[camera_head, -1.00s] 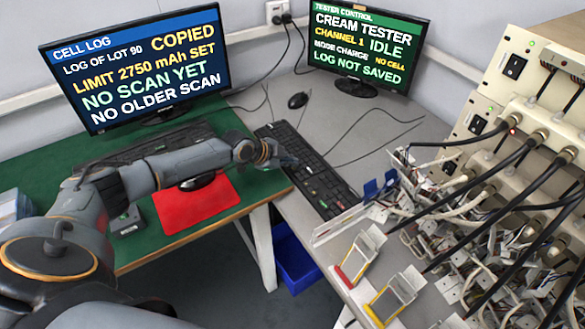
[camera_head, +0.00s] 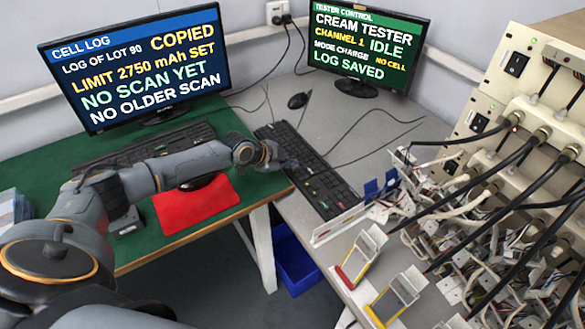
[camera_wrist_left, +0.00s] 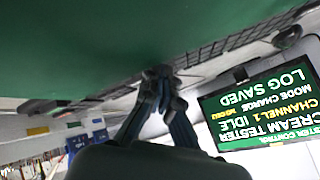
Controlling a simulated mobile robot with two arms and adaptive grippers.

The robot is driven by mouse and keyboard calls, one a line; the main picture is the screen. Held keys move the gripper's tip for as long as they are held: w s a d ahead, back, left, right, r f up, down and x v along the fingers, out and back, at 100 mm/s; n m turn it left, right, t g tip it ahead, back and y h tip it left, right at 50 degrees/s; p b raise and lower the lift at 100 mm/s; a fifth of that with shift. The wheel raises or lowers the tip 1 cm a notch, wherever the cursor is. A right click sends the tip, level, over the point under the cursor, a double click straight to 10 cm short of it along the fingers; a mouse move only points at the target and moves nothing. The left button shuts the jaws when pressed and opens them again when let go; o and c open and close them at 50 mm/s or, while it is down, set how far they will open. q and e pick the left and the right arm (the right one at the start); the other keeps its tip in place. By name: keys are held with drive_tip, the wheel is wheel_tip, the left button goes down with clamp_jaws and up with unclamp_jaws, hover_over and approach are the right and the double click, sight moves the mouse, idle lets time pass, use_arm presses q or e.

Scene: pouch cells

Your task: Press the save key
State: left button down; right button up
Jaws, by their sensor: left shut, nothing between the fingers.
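The tester keyboard (camera_head: 312,172) lies on the grey table in the head view, a black board with a few coloured keys. The save key itself cannot be made out. My left gripper (camera_head: 290,164) is shut and empty, its tips at or just above the keyboard's left side; I cannot tell whether they touch a key. In the left wrist view its closed fingers (camera_wrist_left: 160,75) point at the edge of a keyboard. The tester screen (camera_head: 362,48) reads "LOG SAVED", "CHANNEL 1 IDLE" and "NO CELL". My right gripper is not in view.
The cell log screen (camera_head: 138,68) and another keyboard (camera_head: 150,146) stand on the green desk, with a red mat (camera_head: 197,207). A mouse (camera_head: 298,100) lies behind the tester keyboard. Cell holders (camera_head: 360,254), cables and a tester rack (camera_head: 520,110) crowd the right.

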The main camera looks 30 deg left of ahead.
use_arm(q)
drive_tip(key=shift+r+p, duration=0.55)
drive_tip(key=shift+r, duration=0.25)
wheel_tip(320, 180, up, 5)
drive_tip(key=p, duration=0.4)
drive_tip(key=shift+r, duration=0.1)
idle(0.8)
